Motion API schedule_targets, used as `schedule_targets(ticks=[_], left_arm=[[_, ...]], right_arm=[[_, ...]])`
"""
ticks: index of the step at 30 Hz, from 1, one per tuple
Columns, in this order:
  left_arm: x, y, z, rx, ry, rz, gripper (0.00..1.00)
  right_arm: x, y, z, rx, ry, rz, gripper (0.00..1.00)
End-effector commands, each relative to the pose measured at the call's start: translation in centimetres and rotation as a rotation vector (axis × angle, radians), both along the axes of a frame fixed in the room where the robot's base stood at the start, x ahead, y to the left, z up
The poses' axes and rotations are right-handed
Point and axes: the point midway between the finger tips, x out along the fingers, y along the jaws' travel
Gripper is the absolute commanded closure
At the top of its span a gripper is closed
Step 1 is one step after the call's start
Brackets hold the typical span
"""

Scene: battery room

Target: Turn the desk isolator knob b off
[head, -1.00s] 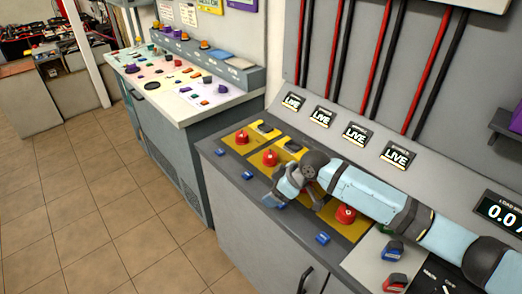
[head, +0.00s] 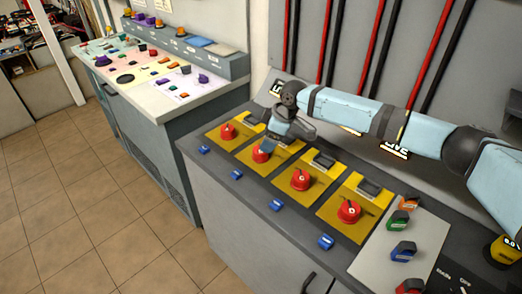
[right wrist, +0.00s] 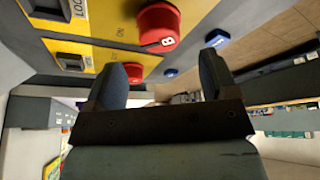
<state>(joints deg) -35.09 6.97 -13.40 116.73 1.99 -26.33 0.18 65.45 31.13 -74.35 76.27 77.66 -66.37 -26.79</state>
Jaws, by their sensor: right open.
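Several red knobs stand on yellow plates along the grey desk (head: 215,170). The second knob from the left (head: 262,155) is partly covered by my right gripper (head: 284,138), which is open and empty beside and above it. In the right wrist view, a red knob marked with what looks like a B (right wrist: 157,22) is close, just beyond the open fingers (right wrist: 162,64). Another red knob (right wrist: 133,72) shows beyond it, beside one finger. The first knob (head: 228,131), third knob (head: 300,179) and fourth knob (head: 349,211) are clear of the gripper. My left gripper is not in view.
Blue tags (head: 276,205) line the desk's front edge. A light panel with coloured switches (head: 398,221) is at the right. LIVE displays (head: 394,149) sit behind my right arm. A second console (head: 170,85) stands at the left, with free tiled floor (head: 80,200) in front.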

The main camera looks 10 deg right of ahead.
Motion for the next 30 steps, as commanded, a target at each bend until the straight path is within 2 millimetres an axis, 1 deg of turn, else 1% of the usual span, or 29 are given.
schedule_targets(ticks=[1,3,9,15,22,23,24,29,30], left_arm=[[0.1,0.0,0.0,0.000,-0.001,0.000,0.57],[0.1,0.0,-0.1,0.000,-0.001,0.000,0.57],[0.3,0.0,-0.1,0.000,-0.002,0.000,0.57],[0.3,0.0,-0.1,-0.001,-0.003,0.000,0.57],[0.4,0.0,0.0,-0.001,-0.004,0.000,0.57],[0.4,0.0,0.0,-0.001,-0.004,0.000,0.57],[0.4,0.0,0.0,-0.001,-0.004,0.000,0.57],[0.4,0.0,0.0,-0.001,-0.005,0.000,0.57],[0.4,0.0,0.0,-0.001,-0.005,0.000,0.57]], right_arm=[[0.2,0.4,-1.1,-0.001,0.001,0.000,0.21],[0.4,0.9,-2.3,0.000,0.001,0.000,0.21],[0.9,1.9,-5.0,0.001,0.001,-0.001,0.21],[1.1,2.2,-6.0,0.001,-0.001,0.000,0.21],[1.1,2.2,-6.0,0.001,-0.001,0.000,0.21],[1.1,2.2,-6.0,0.001,-0.001,0.000,0.23],[1.1,2.2,-6.0,0.001,-0.001,0.000,0.33],[1.1,2.2,-6.0,0.001,-0.001,0.000,0.70],[1.1,2.2,-6.0,0.001,-0.001,0.000,0.70]])
